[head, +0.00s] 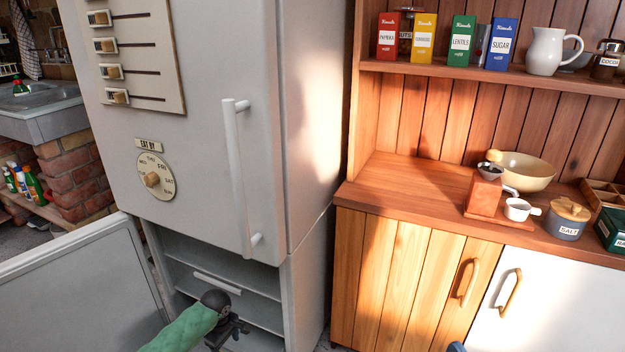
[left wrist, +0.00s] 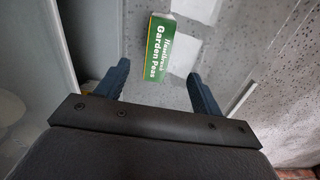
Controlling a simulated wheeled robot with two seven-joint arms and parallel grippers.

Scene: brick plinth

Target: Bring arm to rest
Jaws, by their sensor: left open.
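My left arm, in a green sleeve, reaches from the bottom of the head view to the open lower compartment of the white fridge (head: 304,180). My left gripper (head: 232,335) is at the front of that compartment, low in the picture. In the left wrist view my left gripper (left wrist: 157,85) has its two blue fingers wide apart with nothing gripped. A green and white Garden Peas box (left wrist: 159,50) lies beyond the fingertips, apart from them. The box does not show in the head view. A small blue tip at the bottom edge may be my right gripper (head: 456,347).
The lower fridge door (head: 80,290) stands swung open to the left. The upper door is shut, with a long handle (head: 238,175). A wooden dresser (head: 390,270) stands close on the right, its counter holding a grinder, bowl and salt jar. A sink (head: 40,110) is far left.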

